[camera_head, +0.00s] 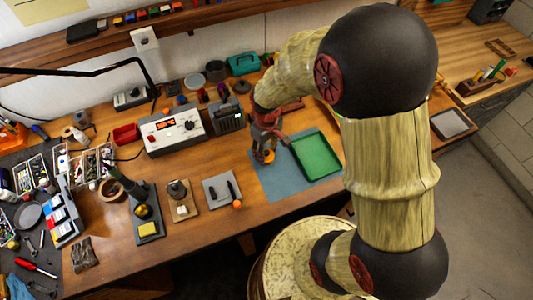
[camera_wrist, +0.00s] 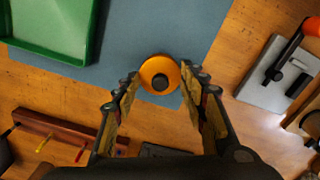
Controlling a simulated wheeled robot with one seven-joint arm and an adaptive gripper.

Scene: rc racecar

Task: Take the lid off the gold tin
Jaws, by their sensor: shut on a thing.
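The gold tin (camera_wrist: 147,73) is round and orange-gold with a dark knob in its middle, seen from above in the wrist view. It also shows small in the head view (camera_head: 269,156), at the blue mat's left part. My gripper (camera_wrist: 160,77) has one finger on each side of its round top, shut on it. In the head view my gripper (camera_head: 263,154) points down over the mat and partly hides the tin. I cannot tell whether the lid is apart from the tin's body.
A green tray (camera_head: 315,156) lies on the blue mat (camera_head: 277,185) right of my gripper. A grey plate with a dark tool (camera_head: 220,188) is to the left. A power supply box (camera_head: 177,129) and a grey radio-like device (camera_head: 227,116) stand behind. Bare wood lies in front.

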